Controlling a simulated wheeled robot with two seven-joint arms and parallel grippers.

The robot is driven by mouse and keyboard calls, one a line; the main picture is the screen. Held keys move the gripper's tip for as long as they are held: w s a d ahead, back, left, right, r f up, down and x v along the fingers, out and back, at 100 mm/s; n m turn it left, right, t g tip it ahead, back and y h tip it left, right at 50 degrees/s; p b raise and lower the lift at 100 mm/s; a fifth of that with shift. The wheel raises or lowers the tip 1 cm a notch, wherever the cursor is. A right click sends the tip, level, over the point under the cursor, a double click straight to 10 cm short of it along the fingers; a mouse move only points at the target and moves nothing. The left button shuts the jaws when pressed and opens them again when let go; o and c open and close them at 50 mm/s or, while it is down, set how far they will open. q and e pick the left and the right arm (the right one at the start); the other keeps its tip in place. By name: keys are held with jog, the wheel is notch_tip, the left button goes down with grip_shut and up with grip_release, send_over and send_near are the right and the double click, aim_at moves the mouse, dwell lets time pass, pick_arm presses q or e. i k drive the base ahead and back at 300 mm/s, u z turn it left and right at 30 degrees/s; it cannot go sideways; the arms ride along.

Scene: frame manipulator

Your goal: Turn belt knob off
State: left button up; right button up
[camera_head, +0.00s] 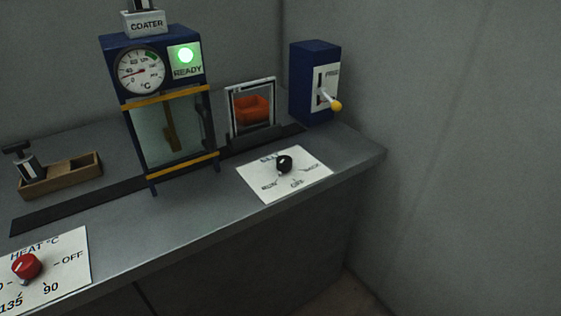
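The black belt knob (284,164) sits on a white label plate (312,187) on the counter, right of the middle of the view. The plate's title is small and partly hidden behind the knob. Marks that look like RUN, OFF and a third word fan out on the near side of the knob. The knob is too small and dark for me to tell which mark it points at. Neither of my grippers is in view, and nothing touches the knob.
A blue COATER cabinet (109,70) with a lit green READY lamp stands behind. A red heat knob (27,265) is front left. A wooden tray (62,178) is at left. A framed orange part (252,109) and a blue lever box (304,82) stand behind the plate.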

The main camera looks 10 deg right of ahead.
aim_at(284, 162)
jog(key=k, duration=0.5)
jog(key=z, duration=1.35)
jog(key=i, duration=1.15)
jog(key=u, duration=1.85)
